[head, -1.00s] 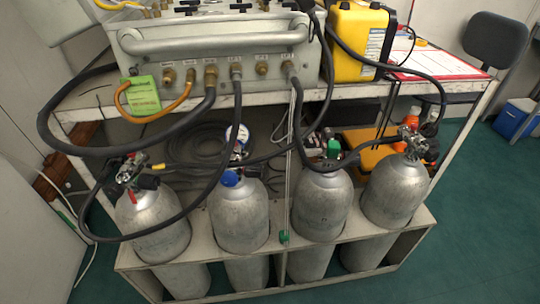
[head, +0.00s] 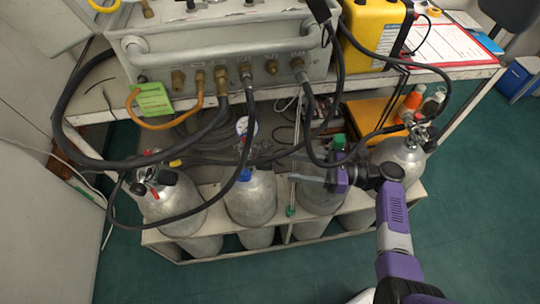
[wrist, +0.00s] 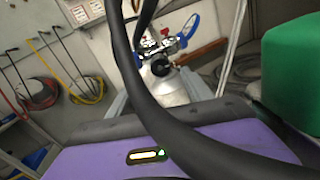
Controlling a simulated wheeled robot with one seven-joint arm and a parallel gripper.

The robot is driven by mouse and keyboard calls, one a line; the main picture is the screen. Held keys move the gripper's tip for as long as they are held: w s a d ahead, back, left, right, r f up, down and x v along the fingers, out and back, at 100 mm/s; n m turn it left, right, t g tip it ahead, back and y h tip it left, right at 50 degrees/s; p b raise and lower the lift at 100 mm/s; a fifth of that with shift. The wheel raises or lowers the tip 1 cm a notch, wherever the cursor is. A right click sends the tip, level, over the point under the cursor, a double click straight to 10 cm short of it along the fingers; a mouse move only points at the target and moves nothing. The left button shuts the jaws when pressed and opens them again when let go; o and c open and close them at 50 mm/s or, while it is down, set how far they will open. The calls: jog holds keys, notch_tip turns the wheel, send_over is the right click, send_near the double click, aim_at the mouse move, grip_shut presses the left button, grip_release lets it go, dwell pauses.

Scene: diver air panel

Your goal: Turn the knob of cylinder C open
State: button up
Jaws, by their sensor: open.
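Several silver cylinders stand in a row in the rack; no letters are legible on them, so I cannot confirm which is C. The third from the left (head: 318,199) has a green knob (head: 338,141) at its top. My gripper (head: 302,169) is open in front of this cylinder's top, with its fingers pointing left. In the wrist view a green block, apparently this knob (wrist: 291,68), is large at the right edge. My arm hides part of the cylinder's valve.
A black hose (wrist: 150,85) crosses close before the wrist camera. The second cylinder (head: 250,199) has a blue knob (head: 244,174). Hoses (head: 215,160) loop from the panel (head: 220,50) above. The green floor (head: 470,230) at right is clear.

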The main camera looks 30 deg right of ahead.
aim_at(265, 163)
jog(key=x, duration=0.7)
jog(key=shift+w+a, duration=0.2)
jog(key=shift+a, duration=0.05)
grip_shut()
